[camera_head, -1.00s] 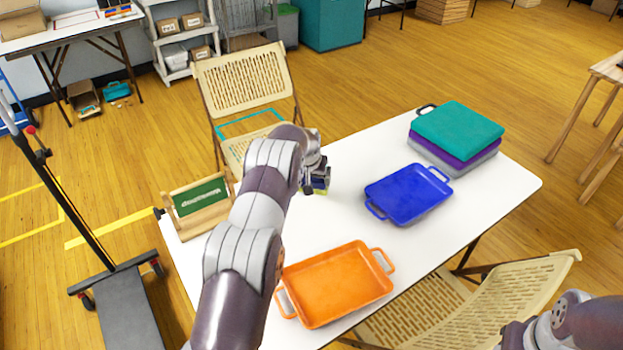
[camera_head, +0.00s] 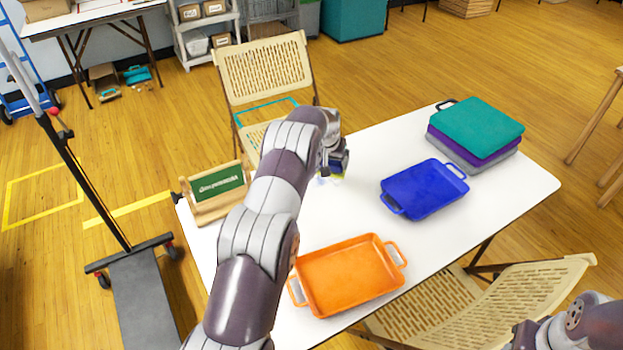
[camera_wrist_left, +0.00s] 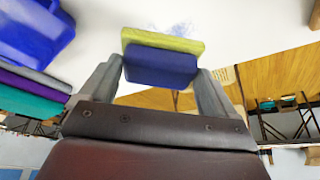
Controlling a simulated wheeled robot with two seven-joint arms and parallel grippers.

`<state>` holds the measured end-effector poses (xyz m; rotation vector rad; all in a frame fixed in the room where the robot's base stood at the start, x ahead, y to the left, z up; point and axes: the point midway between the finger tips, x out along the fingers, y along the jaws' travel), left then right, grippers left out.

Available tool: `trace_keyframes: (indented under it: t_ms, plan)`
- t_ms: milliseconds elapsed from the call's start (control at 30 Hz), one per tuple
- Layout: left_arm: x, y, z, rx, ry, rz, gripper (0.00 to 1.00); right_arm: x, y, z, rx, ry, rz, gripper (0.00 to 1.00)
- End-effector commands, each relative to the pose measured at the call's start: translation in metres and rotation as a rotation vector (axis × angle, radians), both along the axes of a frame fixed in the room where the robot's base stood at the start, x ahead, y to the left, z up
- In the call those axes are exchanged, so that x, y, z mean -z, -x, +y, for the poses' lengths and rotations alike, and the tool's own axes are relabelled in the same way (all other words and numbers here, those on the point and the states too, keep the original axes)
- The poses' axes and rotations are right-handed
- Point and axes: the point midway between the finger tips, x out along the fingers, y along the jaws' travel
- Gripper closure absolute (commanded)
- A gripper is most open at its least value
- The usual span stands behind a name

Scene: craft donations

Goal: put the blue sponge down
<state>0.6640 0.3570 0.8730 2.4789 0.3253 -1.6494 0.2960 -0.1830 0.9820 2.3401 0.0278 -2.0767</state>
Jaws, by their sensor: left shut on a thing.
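The blue sponge (camera_wrist_left: 160,66) has a yellow-green layer (camera_wrist_left: 165,40) on one side. My left gripper (camera_wrist_left: 158,76) is shut on it, with one finger at each end of the sponge. In the head view my left gripper (camera_head: 334,158) is over the white table (camera_head: 440,235), near its far edge, and the sponge (camera_head: 340,170) is partly hidden by the gripper. The sponge seems to be a little above the tabletop. A faint blue smudge (camera_head: 324,181) lies on the table beside it. My right gripper is out of view; only part of that arm shows at lower right.
An orange tray (camera_head: 348,276) and a blue tray (camera_head: 425,188) lie on the table. A wooden holder with a green board (camera_head: 217,186) stands at the left. Clear tabletop lies between the trays.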

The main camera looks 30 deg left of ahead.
Motion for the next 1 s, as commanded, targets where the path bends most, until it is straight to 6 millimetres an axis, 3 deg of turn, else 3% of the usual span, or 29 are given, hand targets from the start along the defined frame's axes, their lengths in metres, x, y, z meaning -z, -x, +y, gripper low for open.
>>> trace_keyframes:
  t_ms: [33,133,400,567,667,900,1000]
  plan:
    - [0.006,-0.004,0.002,0.005,-0.002,-0.006,0.35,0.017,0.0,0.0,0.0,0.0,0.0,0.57]
    - [0.0,0.001,0.011,-0.063,-0.002,-0.005,0.35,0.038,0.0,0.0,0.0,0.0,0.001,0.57]
    - [-0.022,0.029,0.036,-0.515,-0.004,-0.001,0.35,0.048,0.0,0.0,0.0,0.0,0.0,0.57]
    - [-0.023,0.04,0.044,-0.726,-0.003,-0.001,0.35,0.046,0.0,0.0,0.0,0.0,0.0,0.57]
    - [-0.017,0.043,0.055,-0.776,-0.003,-0.001,0.35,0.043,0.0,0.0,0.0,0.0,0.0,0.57]
    - [0.025,0.055,0.125,-0.784,0.0,0.0,0.35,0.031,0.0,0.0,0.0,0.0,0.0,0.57]
    - [0.038,0.058,0.146,-0.782,0.0,-0.001,0.35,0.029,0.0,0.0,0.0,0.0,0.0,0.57]
